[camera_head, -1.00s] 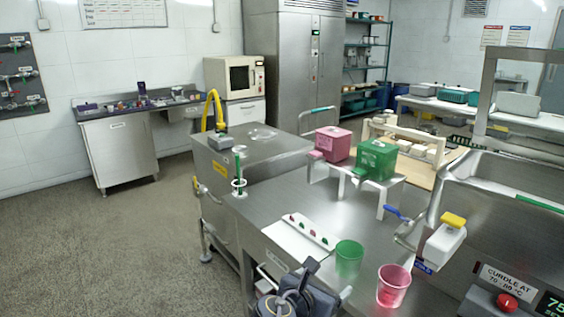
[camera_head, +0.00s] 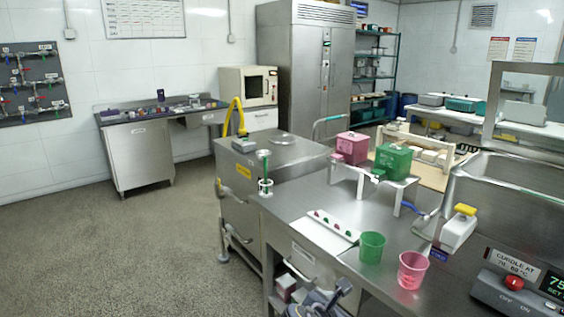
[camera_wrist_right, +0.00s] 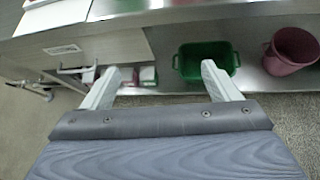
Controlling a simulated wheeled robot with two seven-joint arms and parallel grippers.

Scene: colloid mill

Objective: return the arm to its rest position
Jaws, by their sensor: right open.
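My right gripper (camera_wrist_right: 160,68) is open and empty in the right wrist view, its two pale fingers spread apart. It points at the front of the steel worktable (camera_head: 300,205), low by the drawer front (camera_wrist_right: 60,45) and the lower shelf. Part of my dark arm (camera_head: 322,298) shows at the bottom edge of the head view, in front of the table; its fingers are hard to make out there. My left gripper is in neither view.
A green cup (camera_head: 371,247) and a pink cup (camera_head: 412,270) stand near the table's front edge. A green bin (camera_wrist_right: 206,62) and a dark red bucket (camera_wrist_right: 291,48) sit under the tabletop. The floor (camera_head: 120,250) at left is clear.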

